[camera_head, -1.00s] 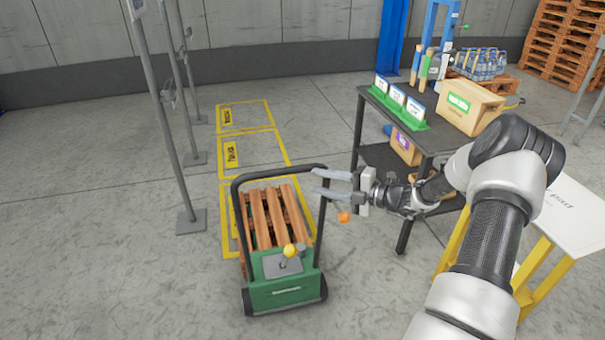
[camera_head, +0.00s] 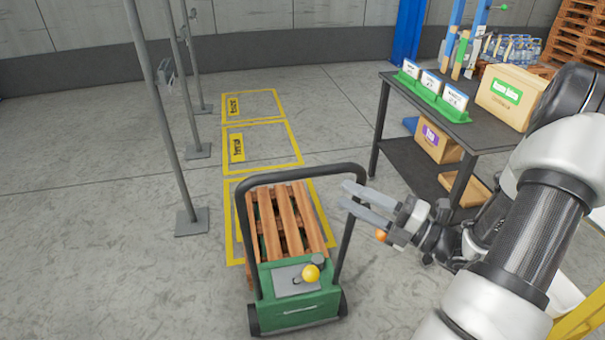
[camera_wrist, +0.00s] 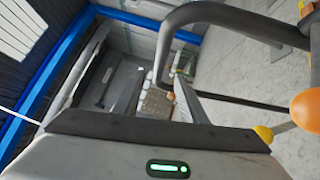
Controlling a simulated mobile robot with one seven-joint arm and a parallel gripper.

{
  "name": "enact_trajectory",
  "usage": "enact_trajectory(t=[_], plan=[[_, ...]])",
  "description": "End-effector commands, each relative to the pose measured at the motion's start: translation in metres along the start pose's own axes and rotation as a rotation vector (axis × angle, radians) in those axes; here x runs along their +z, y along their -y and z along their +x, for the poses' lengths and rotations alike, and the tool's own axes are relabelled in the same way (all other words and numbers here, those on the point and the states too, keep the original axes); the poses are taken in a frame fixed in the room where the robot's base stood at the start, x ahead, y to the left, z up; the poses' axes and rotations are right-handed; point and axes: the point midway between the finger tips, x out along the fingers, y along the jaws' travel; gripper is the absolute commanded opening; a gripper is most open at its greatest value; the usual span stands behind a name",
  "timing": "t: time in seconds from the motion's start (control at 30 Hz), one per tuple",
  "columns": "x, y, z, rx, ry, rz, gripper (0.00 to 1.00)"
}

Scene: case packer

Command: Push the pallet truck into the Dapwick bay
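The pallet truck (camera_head: 297,313) has a green body, a yellow knob and a dark hoop handle (camera_head: 262,172). It carries a wooden slatted pallet (camera_head: 285,225). Its forward part stands over the nearest of three yellow-outlined floor bays; its green end sits outside the outline. The middle bay (camera_head: 268,145) and far bay (camera_head: 256,104) look empty; I cannot read their labels surely. My gripper (camera_head: 343,194) has its fingers apart at the right side of the handle. I cannot tell whether they touch it. The wrist view shows the handle bar (camera_wrist: 230,12) close by.
Grey posts on foot plates (camera_head: 191,222) line the bays' left side. A dark table (camera_head: 425,110) at right holds a green card stand (camera_head: 436,102) and a carton (camera_head: 510,97). A yellow-legged stand (camera_head: 585,318) is at the lower right. Floor left of the posts is clear.

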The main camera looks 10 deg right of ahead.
Motion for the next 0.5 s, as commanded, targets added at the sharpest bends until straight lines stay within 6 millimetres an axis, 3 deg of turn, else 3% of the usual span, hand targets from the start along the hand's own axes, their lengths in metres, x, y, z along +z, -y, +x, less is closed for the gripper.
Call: enact_trajectory(t=[0.3,0.5], plan=[[-0.002,0.002,0.072,0.002,-0.005,0.0,0.38],[-0.001,0.002,0.108,0.001,-0.003,0.001,0.38]])
